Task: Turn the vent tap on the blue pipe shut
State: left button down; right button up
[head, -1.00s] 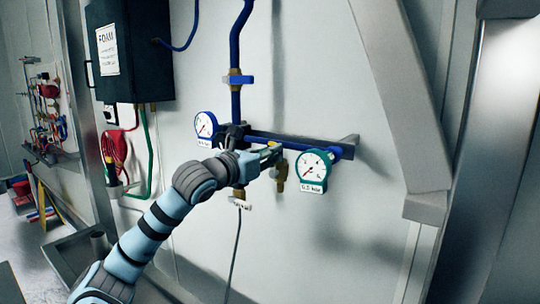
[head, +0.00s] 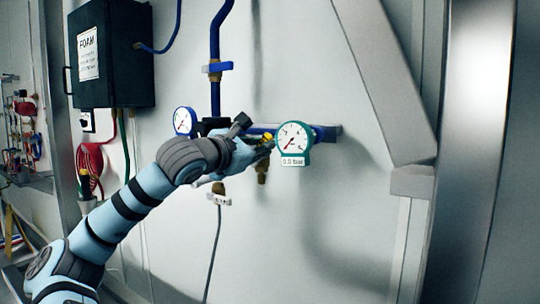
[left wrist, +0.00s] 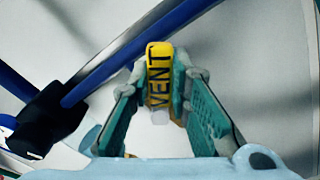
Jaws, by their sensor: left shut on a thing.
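The vent tap has a yellow handle (left wrist: 160,75) marked VENT, seen in the left wrist view between the green finger pads. My left gripper (left wrist: 158,112) is shut on this handle. In the head view, my left gripper (head: 264,148) is at the tap, and a small yellow part of the handle (head: 267,137) shows beside its fingertips. The brass body of the tap (head: 262,170) hangs below. The blue pipe (head: 215,45) comes down the wall and continues sideways behind my gripper (left wrist: 125,52). My gripper hides much of the tap. My right gripper is not in view.
A green-rimmed gauge (head: 293,140), labelled 0.0 bar, is close to the right of my gripper. A blue-rimmed gauge (head: 184,121) is to the left. A dark FOAM box (head: 118,55) hangs upper left. A slanted grey beam (head: 385,80) stands at right. The wall below is mostly clear.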

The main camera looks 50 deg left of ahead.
pick_arm(q)
jog(key=shift+w+d+f+m+b, duration=0.15)
jog(key=shift+d+f+m+b, duration=0.5)
jog(key=shift+m, duration=1.2)
jog(key=shift+w+d+f+m+b, duration=0.2)
jog(key=shift+f+m+b, duration=0.75)
jog(key=shift+m, duration=0.85)
jog(key=shift+w+d+f+m+b, duration=0.15)
jog(key=shift+d+f+m+b, duration=0.5)
jog(key=shift+m, duration=1.2)
jog(key=shift+a+f, duration=0.2)
jog(key=shift+f, duration=0.15)
